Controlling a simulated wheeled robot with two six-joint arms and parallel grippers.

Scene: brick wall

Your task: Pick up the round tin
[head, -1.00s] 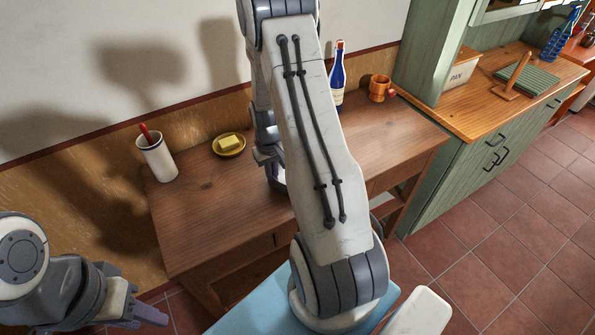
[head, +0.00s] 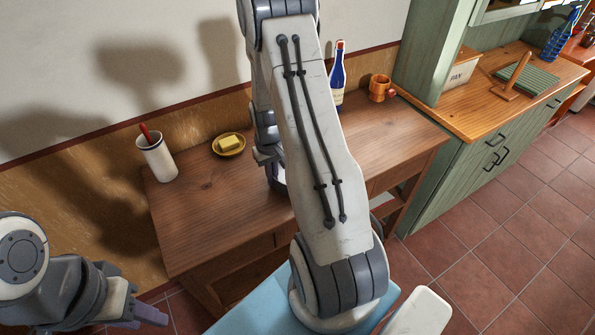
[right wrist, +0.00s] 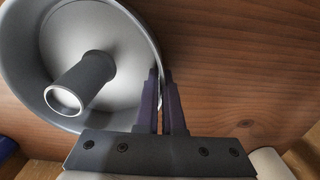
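The round tin (right wrist: 122,52) is a grey metal ring tin with a central tube, large at the upper left of the right wrist view. My right gripper (right wrist: 161,85) has its two dark fingers close together, one on each side of the tin's wall at its rim, and looks shut on it. In the head view only a sliver of the tin (head: 279,186) shows; my right arm hides the rest. I cannot tell whether the tin is clear of the table. My left gripper (head: 139,316) is low at the left, away from the table; its opening is unclear.
The wooden table (head: 205,230) also holds a cup with a red-handled item (head: 157,158), a yellow dish with butter (head: 229,146), a blue bottle (head: 338,80) and an orange mug (head: 380,88). A green cabinet (head: 455,170) stands to the right. The table's front left is clear.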

